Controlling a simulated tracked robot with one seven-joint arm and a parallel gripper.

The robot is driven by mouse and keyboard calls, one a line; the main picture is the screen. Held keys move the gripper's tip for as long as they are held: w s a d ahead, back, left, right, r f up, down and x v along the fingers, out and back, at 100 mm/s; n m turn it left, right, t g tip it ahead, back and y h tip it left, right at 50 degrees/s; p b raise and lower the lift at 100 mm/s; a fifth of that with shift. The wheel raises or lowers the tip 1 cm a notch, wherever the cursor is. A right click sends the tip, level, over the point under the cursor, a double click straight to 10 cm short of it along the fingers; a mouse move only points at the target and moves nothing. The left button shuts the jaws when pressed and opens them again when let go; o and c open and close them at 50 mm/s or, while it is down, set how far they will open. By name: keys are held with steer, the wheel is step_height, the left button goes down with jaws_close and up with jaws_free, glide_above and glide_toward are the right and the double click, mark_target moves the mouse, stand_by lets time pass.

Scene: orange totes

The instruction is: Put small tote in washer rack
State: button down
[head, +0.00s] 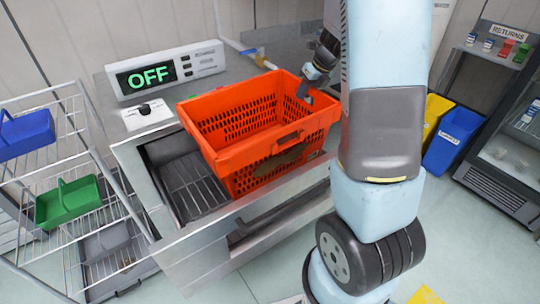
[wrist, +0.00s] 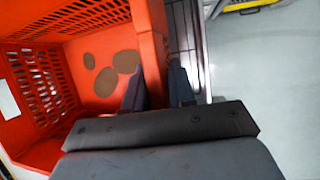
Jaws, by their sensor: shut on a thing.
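The orange tote (head: 240,161) has slotted walls and is empty apart from brown patches on an inner wall. In the head view it is tilted over the right part of the washer rack (head: 192,185), a wire rack in the metal washer. My gripper (head: 305,90) is shut on the tote's right rim. In the wrist view the gripper (wrist: 158,88) has one finger inside the tote (wrist: 152,35) and one outside, with the wall between. I cannot tell whether the tote's base touches the rack.
The washer's display (head: 148,76) reads OFF. A wire shelf (head: 85,225) at the left holds a blue tote (head: 27,133) and a green tote (head: 67,200). Yellow and blue bins (head: 452,140) and a returns cabinet (head: 505,125) stand at the right.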

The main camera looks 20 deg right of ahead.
step_height(320, 180, down, 16)
steer(key=shift+a+f, duration=0.25)
steer(key=shift+a, duration=0.1)
stand_by(0.4)
steer(key=c, duration=1)
jaws_free()
steer(key=shift+o, duration=0.2)
steer(key=shift+r, duration=0.1)
